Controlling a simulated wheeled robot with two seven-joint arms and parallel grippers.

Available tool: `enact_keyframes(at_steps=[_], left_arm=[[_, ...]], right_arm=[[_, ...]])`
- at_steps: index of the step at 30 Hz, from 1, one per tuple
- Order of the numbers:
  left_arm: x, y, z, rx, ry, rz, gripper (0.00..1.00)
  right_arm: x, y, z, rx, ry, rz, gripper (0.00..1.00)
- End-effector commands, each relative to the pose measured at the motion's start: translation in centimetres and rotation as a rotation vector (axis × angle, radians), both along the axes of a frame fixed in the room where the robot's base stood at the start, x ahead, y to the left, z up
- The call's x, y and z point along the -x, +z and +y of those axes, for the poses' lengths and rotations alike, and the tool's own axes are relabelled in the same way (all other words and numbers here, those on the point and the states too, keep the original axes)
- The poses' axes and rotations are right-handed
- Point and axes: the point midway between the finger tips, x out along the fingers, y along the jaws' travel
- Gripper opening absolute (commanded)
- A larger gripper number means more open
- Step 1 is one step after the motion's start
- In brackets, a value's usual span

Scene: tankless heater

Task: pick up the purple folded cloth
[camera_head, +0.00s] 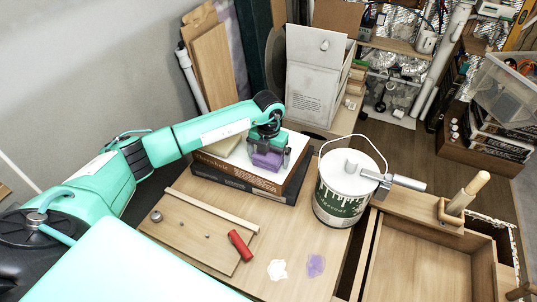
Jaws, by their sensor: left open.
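The purple folded cloth (266,161) lies on top of a stack of books (218,165) near the back of the wooden table. My left gripper (267,153) reaches in from the left and points down right at the cloth. Its jaws are open, with dark fingers on either side of the cloth. The gripper hides part of the cloth, and I cannot tell whether the fingers touch it. My right gripper is not in view.
A paint can (343,188) with a raised wire handle stands right of the books, a metal tool (394,181) at its rim. A wooden board (197,232) and red cylinder (240,245) lie in front. An open wooden drawer (427,262) is at right.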

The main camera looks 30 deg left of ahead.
Motion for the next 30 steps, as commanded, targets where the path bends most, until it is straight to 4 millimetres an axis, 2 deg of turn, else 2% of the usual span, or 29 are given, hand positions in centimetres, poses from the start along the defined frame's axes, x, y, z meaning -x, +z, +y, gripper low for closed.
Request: enact_keyframes(at_steps=[8,14,23,30], left_arm=[[0.0,-0.3,0.0,0.0,0.0,-0.001,0.98],[0.0,-0.3,0.0,0.0,0.0,-0.001,0.59],[0.0,-0.2,0.0,0.0,0.0,-0.002,0.59],[-0.1,1.6,0.0,0.0,0.0,-0.004,0.59]], right_arm=[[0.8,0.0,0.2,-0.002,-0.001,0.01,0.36],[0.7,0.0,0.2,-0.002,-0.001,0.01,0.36],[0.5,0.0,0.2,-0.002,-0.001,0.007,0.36],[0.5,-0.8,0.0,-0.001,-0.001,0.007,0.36]])
